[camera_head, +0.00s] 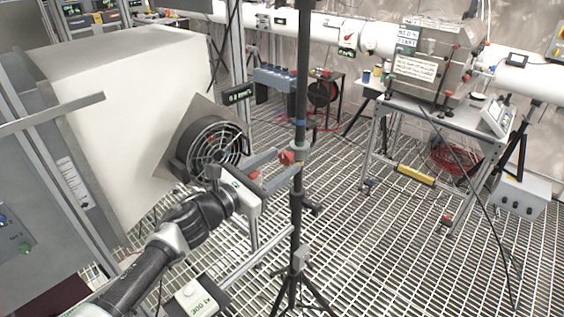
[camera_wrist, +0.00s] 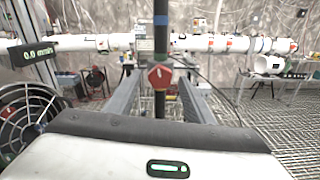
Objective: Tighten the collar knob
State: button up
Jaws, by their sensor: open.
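The collar knob (camera_head: 287,157) is red and sits on a grey collar (camera_head: 299,147) around a dark upright pole (camera_head: 297,215). In the wrist view the red knob (camera_wrist: 160,75) is a faceted disc facing me, near the middle, with the pole behind it. My gripper (camera_head: 288,162) is open, its two grey fingers reaching toward the pole at collar height. In the wrist view the fingers (camera_wrist: 159,80) lie on either side of the knob, with a visible gap on each side. I cannot tell how far the tips reach past the knob.
A round caged fan (camera_head: 213,147) on a large white duct stands close left of my gripper. The pole rests on a tripod (camera_head: 300,285) on the grating floor. A bench (camera_head: 440,110) with equipment stands at the back right. Open grating lies between.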

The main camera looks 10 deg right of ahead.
jog(key=shift+c, duration=0.3)
jog(key=c, duration=1)
jog(key=shift+m, duration=0.3)
jog(key=shift+r+m+p, duration=0.1)
jog(key=shift+m+p, duration=0.35)
jog(key=shift+m, duration=0.45)
jog(key=m, duration=0.3)
jog(key=shift+a+m, duration=0.1)
jog(key=shift+m, duration=0.2)
jog(key=m, duration=0.5)
jog(key=shift+w, duration=0.1)
jog(key=shift+m, duration=0.3)
